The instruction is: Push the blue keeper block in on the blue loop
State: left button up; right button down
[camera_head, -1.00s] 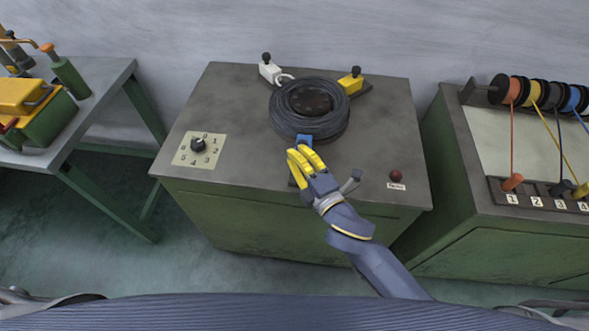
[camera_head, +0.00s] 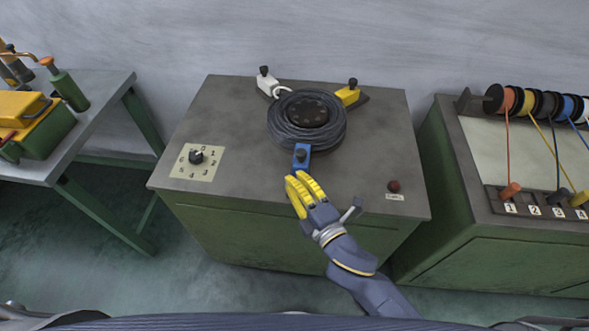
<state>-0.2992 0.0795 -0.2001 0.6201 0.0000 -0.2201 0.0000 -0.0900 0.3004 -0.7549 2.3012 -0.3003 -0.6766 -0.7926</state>
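The blue keeper block (camera_head: 301,157) sits on the machine top at the near edge of the dark wire coil (camera_head: 285,133). A small dark knob shows on the block. No separate blue loop can be made out. My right gripper (camera_head: 303,178) is just in front of the block, with its yellow fingers pointing at it and a small gap between. The fingers look close together, but their exact opening is hard to tell. My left gripper is not in view.
A white keeper block (camera_head: 266,82) with a pale loop (camera_head: 282,90) and a yellow keeper block (camera_head: 348,95) sit behind the coil. A numbered dial (camera_head: 196,157) is at left, a red button (camera_head: 394,186) at right. Wire spools (camera_head: 530,101) stand on the right bench.

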jog(key=v, duration=0.8)
jog(key=d+f+m+h, duration=0.3)
jog(key=d, duration=0.2)
jog(key=w+d+f+m+g+h, duration=0.1)
jog(key=d+f+m+h, duration=0.1)
jog(key=d, duration=0.3)
jog(key=d+f+m+g+h, duration=0.1)
jog(key=d+f+m+h, duration=0.2)
jog(key=d+m, duration=0.1)
jog(key=shift+w+d+f+h, duration=0.25)
jog(key=shift+d+f+h, duration=0.05)
jog(key=shift+d+f, duration=0.15)
jog(key=s+d+f+m+g+h, duration=0.6)
jog(key=s+d, duration=0.3)
jog(key=d, duration=0.4)
jog(key=s+a+f+m+g+y, duration=0.1)
jog(key=s+a+f+y, duration=0.1)
jog(key=f, duration=1)
jog(key=s+a+f+g+y, duration=0.1)
jog(key=a+f, duration=0.1)
jog(key=f, duration=1)
jog(key=s+a+f+m+g+y, duration=0.1)
jog(key=s+a+f+y, duration=0.1)
jog(key=f, duration=1)
jog(key=s+f+m+g, duration=0.2)
jog(key=s+f, duration=1.5)
jog(key=s, duration=0.3)
jog(key=shift+d+m+g+y, duration=0.35)
jog(key=shift+m+g+y, duration=0.05)
